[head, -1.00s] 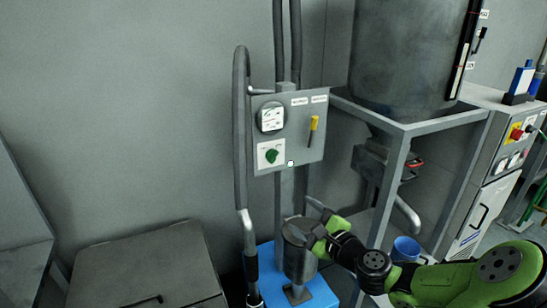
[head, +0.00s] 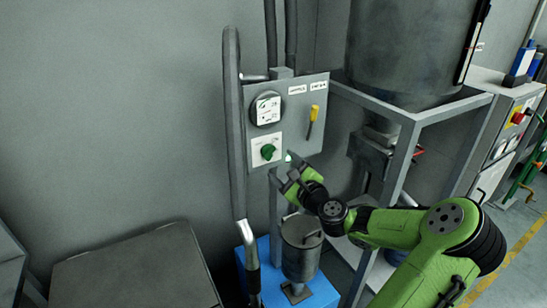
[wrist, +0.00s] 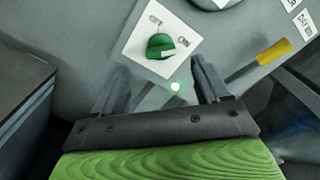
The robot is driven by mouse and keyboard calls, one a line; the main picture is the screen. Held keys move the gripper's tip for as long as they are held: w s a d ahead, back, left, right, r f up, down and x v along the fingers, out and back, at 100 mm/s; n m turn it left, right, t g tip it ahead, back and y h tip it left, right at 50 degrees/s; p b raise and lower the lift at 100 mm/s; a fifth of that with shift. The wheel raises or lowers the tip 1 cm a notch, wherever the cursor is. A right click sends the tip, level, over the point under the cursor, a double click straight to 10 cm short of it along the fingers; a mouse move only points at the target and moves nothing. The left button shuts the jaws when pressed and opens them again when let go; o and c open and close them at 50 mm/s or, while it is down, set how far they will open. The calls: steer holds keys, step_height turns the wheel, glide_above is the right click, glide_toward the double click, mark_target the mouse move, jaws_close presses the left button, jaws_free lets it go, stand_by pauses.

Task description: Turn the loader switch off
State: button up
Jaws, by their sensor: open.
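The loader switch is a green rotary knob (head: 267,152) on a square white plate, low on the left of a grey control panel (head: 294,134). In the wrist view the knob (wrist: 160,46) lies beyond the fingertips, between their lines, with small labels beside it that appear to read OFF and ON. Its exact setting is hard to tell. My gripper (head: 289,172) is open and empty, just below and right of the knob. In the wrist view my gripper's fingers (wrist: 163,75) stand apart and do not touch the knob.
A grey pipe (head: 234,130) runs along the panel's left. A metal canister (head: 300,256) stands below.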

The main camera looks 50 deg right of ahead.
mark_target(271, 155)
steer(key=x, duration=0.6)
steer(key=c, duration=1)
steer(key=shift+c, duration=0.2)
